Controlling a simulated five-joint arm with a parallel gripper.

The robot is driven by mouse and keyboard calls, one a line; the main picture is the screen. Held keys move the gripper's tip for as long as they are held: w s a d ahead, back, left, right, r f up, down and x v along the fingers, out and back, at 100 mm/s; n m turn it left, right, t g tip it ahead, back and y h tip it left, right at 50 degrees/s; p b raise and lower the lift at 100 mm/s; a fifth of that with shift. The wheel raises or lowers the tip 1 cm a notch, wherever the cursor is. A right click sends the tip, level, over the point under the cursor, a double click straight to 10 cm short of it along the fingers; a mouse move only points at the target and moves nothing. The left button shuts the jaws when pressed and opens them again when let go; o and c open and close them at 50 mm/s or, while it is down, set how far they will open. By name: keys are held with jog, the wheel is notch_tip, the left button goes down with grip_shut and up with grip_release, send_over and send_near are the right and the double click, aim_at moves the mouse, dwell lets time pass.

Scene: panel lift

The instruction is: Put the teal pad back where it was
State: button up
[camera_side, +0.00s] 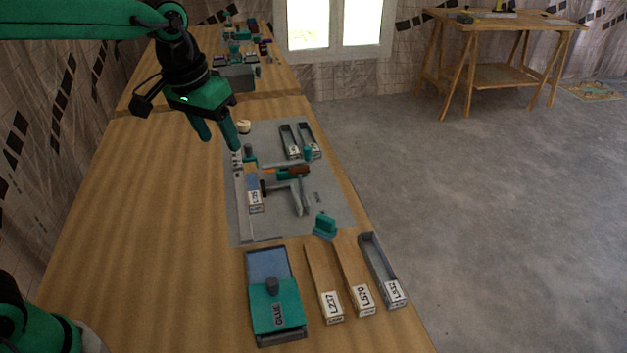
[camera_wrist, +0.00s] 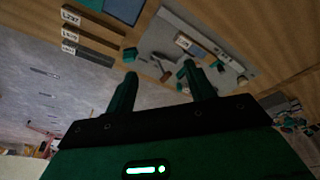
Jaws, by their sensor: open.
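Several teal pieces are in view, and I cannot tell for sure which is the pad. A stepped teal block (camera_side: 325,225) sits at the near right corner of the grey board (camera_side: 245,229); it also shows in the wrist view (camera_wrist: 130,54). Smaller teal pieces stand at the board's left (camera_side: 249,152) and right (camera_side: 308,153). My gripper (camera_side: 221,142) is open and empty, raised above the table near the board's far left. In the wrist view its fingers (camera_wrist: 160,75) are spread apart, with the board beyond them.
Two more trays (camera_side: 290,142) (camera_side: 308,135) lie on the board. The table's left side is clear.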

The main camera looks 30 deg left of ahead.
jog(key=s+a+f+t, duration=0.1)
jog(key=s+a, duration=0.2)
jog(key=s, duration=0.5)
jog(key=s+a+f+t, duration=0.1)
jog(key=s+a, duration=0.3)
jog(key=s, duration=0.5)
jog(key=shift+s+a+f+t+y, duration=0.2)
jog(key=shift+a+t+y, duration=0.1)
jog(key=shift+t, duration=0.1)
jog(key=shift+c, duration=0.4)
